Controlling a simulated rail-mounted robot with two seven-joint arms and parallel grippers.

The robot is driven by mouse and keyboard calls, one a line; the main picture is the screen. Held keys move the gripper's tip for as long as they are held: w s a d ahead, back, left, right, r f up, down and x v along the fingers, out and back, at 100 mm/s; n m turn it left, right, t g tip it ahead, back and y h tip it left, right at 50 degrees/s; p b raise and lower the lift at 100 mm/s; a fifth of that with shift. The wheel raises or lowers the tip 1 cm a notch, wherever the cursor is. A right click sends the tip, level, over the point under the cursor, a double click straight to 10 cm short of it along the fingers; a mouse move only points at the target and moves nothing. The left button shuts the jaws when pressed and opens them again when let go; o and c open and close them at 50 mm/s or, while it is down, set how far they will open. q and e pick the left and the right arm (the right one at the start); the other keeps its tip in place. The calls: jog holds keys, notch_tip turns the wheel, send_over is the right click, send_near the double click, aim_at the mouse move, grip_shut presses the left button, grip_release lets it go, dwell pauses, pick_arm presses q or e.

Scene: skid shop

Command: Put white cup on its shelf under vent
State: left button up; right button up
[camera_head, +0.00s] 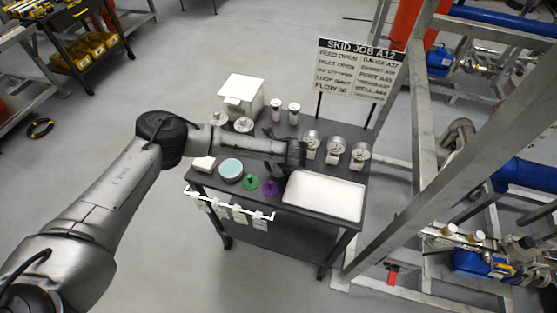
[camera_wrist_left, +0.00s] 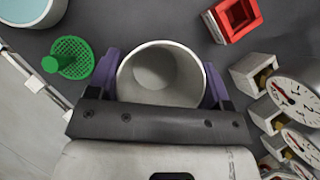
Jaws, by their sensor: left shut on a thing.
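The white cup (camera_wrist_left: 160,74) shows in the left wrist view, seen from above into its round open mouth. My left gripper (camera_wrist_left: 160,85) is shut on it, with one finger on each side. In the head view my left gripper (camera_head: 290,158) is over the dark cart, just behind the white tray, and I cannot make out the cup there. I cannot tell whether the cup touches the cart top. I cannot pick out a vent or a shelf under it. My right gripper is not in view.
The cart (camera_head: 245,203) holds a white tray (camera_head: 323,195), gauges (camera_head: 335,147), a white box (camera_head: 241,96), a green strainer (camera_wrist_left: 68,57) and a red square part (camera_wrist_left: 235,18). A sign (camera_head: 360,70) stands behind. A metal frame (camera_head: 420,150) with pipes is right.

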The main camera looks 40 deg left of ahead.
pick_arm(q)
jog(key=o, duration=0.9)
jog(key=shift+f, duration=0.1)
jog(key=p+v, duration=0.2)
jog(key=v, duration=1)
jog(key=s+d+f+h, duration=0.2)
jog(key=s+d+f, duration=0.15)
jog(key=d, duration=0.25)
jog(key=s+d+f+h, duration=0.2)
jog(key=s+d+f, duration=0.15)
jog(key=d, duration=0.25)
jog(key=s+d+f+n+h, duration=0.1)
jog(key=s+d+n+h, duration=0.1)
jog(key=s+n, duration=0.3)
jog(key=s+d+n+h, duration=0.3)
jog(key=s+n, duration=0.3)
jog(key=s, duration=0.4)
jog(key=shift+d+f+t, duration=0.4)
jog(key=shift+d, duration=0.45)
jog(key=shift+o, duration=0.2)
jog(key=s+a+f+n+y, duration=0.2)
jog(key=s+a+n, duration=0.8)
jog(key=s+a, duration=0.2)
jog(key=shift+s+a+y, duration=0.2)
jog(key=shift+a+y, duration=0.2)
jog(key=shift+a, duration=0.5)
